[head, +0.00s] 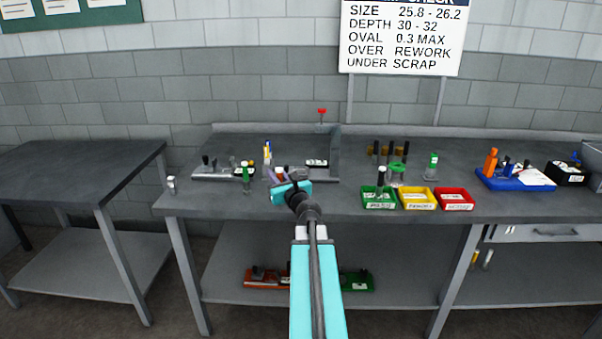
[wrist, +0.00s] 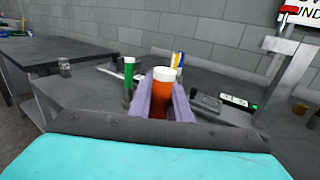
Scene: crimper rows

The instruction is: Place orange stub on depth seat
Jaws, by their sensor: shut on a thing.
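The orange stub (wrist: 163,98), with a white top, stands upright between the purple fingers of my gripper (wrist: 162,100) in the wrist view. In the head view my gripper (head: 283,178) is over the middle bench and the stub shows only as a small patch. A dark block (wrist: 207,103) and a small unit with a light display (wrist: 238,103) are just right of the stub in the wrist view. The unit also shows in the head view (head: 316,163). I cannot tell for sure which part is the depth seat. The stub's lower end is hidden.
A green stub (head: 246,180) and a yellow-and-blue item (head: 267,152) stand close to my gripper. Green (head: 379,199), yellow (head: 417,199) and red (head: 454,200) bins line the bench's front. A grey upright plate (head: 336,152) stands right of the display unit.

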